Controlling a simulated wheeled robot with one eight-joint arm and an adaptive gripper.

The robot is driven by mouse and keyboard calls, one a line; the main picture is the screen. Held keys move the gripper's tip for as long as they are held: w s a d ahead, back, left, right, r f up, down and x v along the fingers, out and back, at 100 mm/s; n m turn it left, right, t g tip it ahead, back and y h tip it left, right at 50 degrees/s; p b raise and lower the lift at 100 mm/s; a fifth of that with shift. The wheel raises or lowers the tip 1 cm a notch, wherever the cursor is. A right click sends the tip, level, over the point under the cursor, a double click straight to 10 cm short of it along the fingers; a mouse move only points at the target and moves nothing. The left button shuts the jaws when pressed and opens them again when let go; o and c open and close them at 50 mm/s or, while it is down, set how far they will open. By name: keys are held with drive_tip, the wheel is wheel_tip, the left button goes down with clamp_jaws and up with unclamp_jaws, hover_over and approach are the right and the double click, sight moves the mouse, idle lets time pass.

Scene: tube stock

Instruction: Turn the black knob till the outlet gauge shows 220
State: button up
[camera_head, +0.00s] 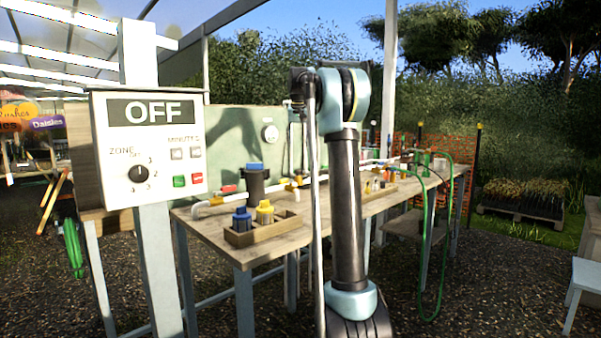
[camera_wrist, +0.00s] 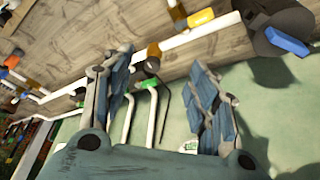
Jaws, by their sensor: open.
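My gripper (camera_wrist: 160,66) is open and empty in the wrist view, its two blue-grey fingers wide apart. Between and beyond the fingers are a white pipe with brass fittings (camera_wrist: 154,50), a small dark rounded part (camera_wrist: 151,65) and a green part (camera_wrist: 146,84). I cannot tell whether the dark part is the black knob. In the head view my arm hides my gripper and part of the pipework. A round white gauge (camera_head: 269,132) is on the green back board; its reading is too small to make out, and I cannot tell whether it is the outlet gauge.
A control box (camera_head: 150,147) reading OFF, with a black zone dial (camera_head: 138,174), stands at the left. The wooden bench (camera_head: 212,258) carries a dark blue-topped canister (camera_head: 257,186), a wooden tray (camera_head: 262,234) of capped parts and a red-handled valve (camera_head: 227,189). A green hose (camera_head: 424,268) hangs at right.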

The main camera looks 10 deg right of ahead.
sight(299, 173)
drive_tip(key=w+d, duration=0.1)
drive_tip(key=w, duration=0.7)
drive_tip(key=x, duration=1.7)
drive_tip(key=shift+w+d, duration=0.1)
drive_tip(key=shift+w, duration=0.25)
drive_tip(key=c, duration=1)
drive_tip(key=shift+c, duration=0.2)
